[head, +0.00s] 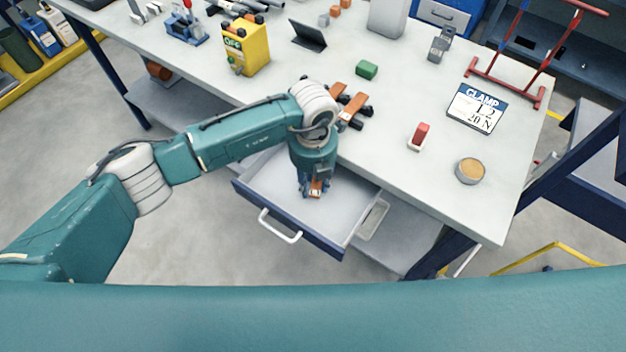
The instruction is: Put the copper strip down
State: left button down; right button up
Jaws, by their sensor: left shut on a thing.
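My left gripper (313,193) points down into the open drawer (266,188) under the table's front edge. It is shut on a copper strip (316,185), of which a small orange-brown piece shows between the fingers. The strip is low over the drawer floor; I cannot tell whether it touches it. The fingers and wrist hide most of it. More copper-coloured strips with black ends (353,108) lie on the table just behind my wrist. My right gripper is not in view.
A yellow container (246,46) stands at left. The drawer's right part is clear.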

aim_at(313, 187)
pick_arm(q)
jog(key=shift+f, duration=0.15)
jog(key=c, duration=1.6)
grip_release()
jog(key=o, duration=0.3)
jog(key=shift+o, duration=0.2)
jog(key=shift+r, duration=0.5)
notch_tip(313, 187, up, 11)
jog(key=b, duration=0.1)
jog(key=shift+r+b, duration=0.2)
jog(key=shift+b, duration=0.15)
jog(key=shift+f, duration=0.1)
